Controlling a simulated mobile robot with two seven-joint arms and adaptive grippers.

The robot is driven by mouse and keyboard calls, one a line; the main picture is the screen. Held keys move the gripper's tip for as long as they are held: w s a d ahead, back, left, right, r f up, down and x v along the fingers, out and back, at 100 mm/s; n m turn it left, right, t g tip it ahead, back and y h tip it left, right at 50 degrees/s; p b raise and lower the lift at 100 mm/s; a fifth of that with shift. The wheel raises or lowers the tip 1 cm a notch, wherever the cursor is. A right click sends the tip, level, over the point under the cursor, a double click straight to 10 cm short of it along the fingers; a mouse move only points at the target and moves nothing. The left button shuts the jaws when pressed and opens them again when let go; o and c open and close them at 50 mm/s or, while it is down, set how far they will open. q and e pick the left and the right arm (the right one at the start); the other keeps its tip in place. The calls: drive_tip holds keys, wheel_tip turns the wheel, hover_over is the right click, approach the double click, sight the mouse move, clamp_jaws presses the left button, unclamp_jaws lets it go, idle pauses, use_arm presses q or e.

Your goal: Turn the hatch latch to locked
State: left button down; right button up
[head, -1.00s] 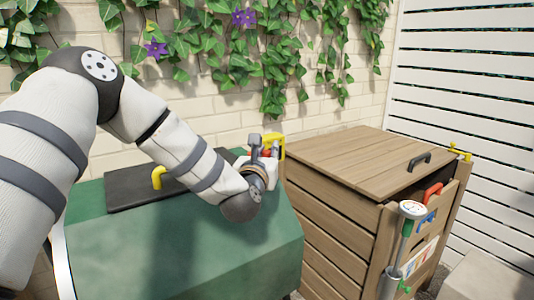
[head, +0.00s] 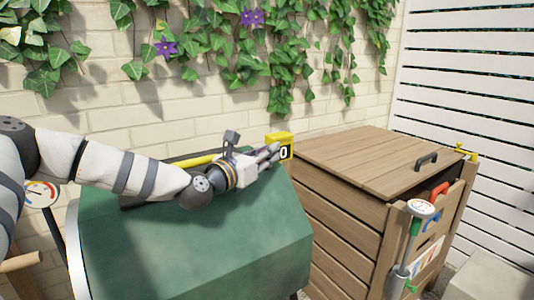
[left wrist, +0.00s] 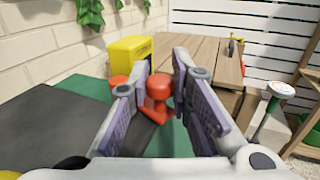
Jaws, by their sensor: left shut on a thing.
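The latch is a red knob (left wrist: 158,88) on the green drum (left wrist: 172,138), beside the dark hatch panel (left wrist: 45,118). My left gripper (left wrist: 162,72) has its two fingers on either side of the red knob and is shut on it. In the head view my left gripper (head: 272,154) lies low over the drum's top right edge and hides the knob. The dark hatch panel is mostly behind my arm there, and a yellow bar (head: 195,160) shows above it. I cannot tell the latch's locked side. My right gripper is not in view.
A yellow box (head: 279,145) with a dark mark stands just beyond my fingertips; another red part (left wrist: 117,82) shows near it. A wooden bin (head: 345,205) with a lid stands to the right, with a round-dialled tool (head: 420,209) at its front. An ivy-hung brick wall is behind.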

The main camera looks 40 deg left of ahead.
use_arm(q)
drive_tip(key=c, duration=1.5)
unclamp_jaws()
drive_tip(key=shift+o, duration=0.2)
drive_tip(key=s, duration=1)
drive_tip(key=shift+s+f, duration=0.15)
drive_tip(key=shift+s, duration=0.8)
